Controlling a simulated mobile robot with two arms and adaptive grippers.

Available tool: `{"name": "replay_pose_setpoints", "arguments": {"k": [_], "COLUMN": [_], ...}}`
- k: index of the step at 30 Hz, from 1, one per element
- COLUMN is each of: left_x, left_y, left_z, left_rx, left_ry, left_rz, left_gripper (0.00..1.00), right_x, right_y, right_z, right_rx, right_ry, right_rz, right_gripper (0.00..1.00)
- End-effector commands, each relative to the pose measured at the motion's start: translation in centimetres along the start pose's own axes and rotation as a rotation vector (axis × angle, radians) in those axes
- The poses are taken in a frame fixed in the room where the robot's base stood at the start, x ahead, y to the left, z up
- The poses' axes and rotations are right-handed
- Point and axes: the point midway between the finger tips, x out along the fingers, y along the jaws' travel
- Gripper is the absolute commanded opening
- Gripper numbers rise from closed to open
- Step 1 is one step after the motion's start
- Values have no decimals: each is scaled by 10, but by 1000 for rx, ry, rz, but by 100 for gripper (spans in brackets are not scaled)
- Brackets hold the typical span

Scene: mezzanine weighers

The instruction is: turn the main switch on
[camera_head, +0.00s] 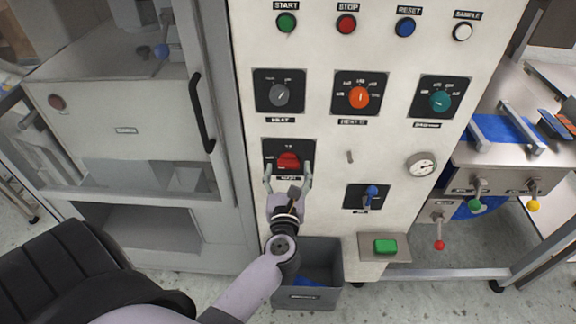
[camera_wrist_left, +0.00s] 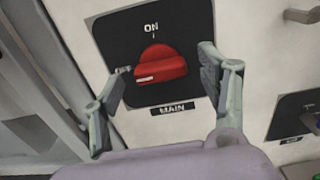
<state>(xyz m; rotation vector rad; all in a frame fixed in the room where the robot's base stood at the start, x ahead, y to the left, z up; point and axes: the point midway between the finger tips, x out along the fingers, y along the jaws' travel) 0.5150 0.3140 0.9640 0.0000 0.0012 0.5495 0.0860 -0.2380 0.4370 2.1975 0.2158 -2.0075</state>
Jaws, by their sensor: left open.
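The main switch is a red rotary knob (camera_head: 289,161) on a black plate in the lower left of the white panel. In the left wrist view the red knob (camera_wrist_left: 160,66) has a white mark at its left end, pointing left and away from the "ON" label above it. The "MAIN" label (camera_wrist_left: 173,109) sits below it. My left gripper (camera_head: 288,178) is open, its fingers on either side of the knob. In the left wrist view my left gripper (camera_wrist_left: 165,90) shows a gap between each finger and the knob. My right gripper is in neither view.
Grey, orange and teal dials (camera_head: 358,96) sit above the knob. A blue-tipped lever (camera_head: 371,191) is at its lower right. A cabinet door with a black handle (camera_head: 202,112) stands at left. A grey bin (camera_head: 333,291) is below, beside a green button (camera_head: 385,246).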

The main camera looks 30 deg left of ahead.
Motion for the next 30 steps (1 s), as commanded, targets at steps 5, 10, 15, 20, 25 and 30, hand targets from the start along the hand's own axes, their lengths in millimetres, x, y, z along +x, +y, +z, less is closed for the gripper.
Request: {"name": "replay_pose_setpoints", "arguments": {"k": [5, 10, 15, 20, 25, 30], "left_x": [9, 10, 9, 9, 9, 9], "left_y": [0, 0, 0, 0, 0, 0], "left_z": [0, 0, 0, 0, 0, 0], "left_rx": [1, 0, 0, 0, 0, 0], "left_ry": [0, 0, 0, 0, 0, 0], "left_rz": [1, 1, 1, 0, 1, 1], "left_gripper": [68, 68, 62, 51, 40, 28], "right_x": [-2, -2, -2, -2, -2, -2], "right_y": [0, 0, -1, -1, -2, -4], "right_z": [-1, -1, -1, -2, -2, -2], "right_rx": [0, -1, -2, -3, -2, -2], "right_ry": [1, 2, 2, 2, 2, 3], "right_rz": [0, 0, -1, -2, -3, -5], "right_gripper": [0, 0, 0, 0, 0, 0]}}
